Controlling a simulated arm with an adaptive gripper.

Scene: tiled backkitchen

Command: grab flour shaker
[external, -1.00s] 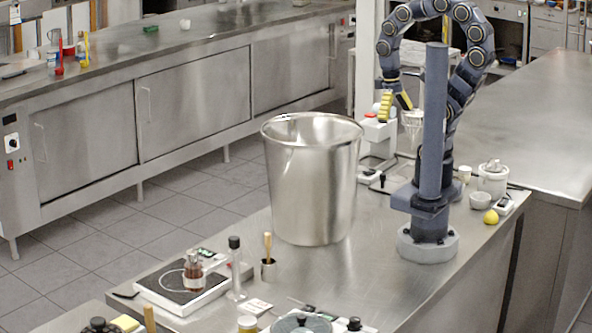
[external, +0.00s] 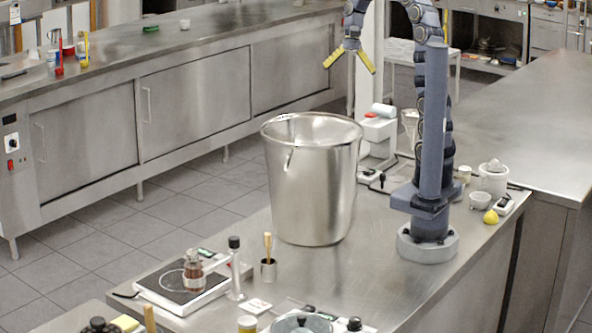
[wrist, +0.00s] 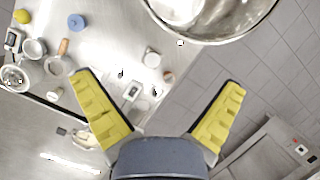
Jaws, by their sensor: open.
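My gripper (external: 349,68) is open and empty, held high behind the large steel pot, with its yellow-padded fingers spread downward. In the wrist view my gripper (wrist: 158,82) spans open space above the bench edge and floor. I cannot tell for certain which item is the flour shaker. Nothing touches the fingers.
The tall steel pot (external: 312,185) stands on the bench in front of my gripper. A hotplate (external: 182,284) is at the front left. Tiled floor separates the benches.

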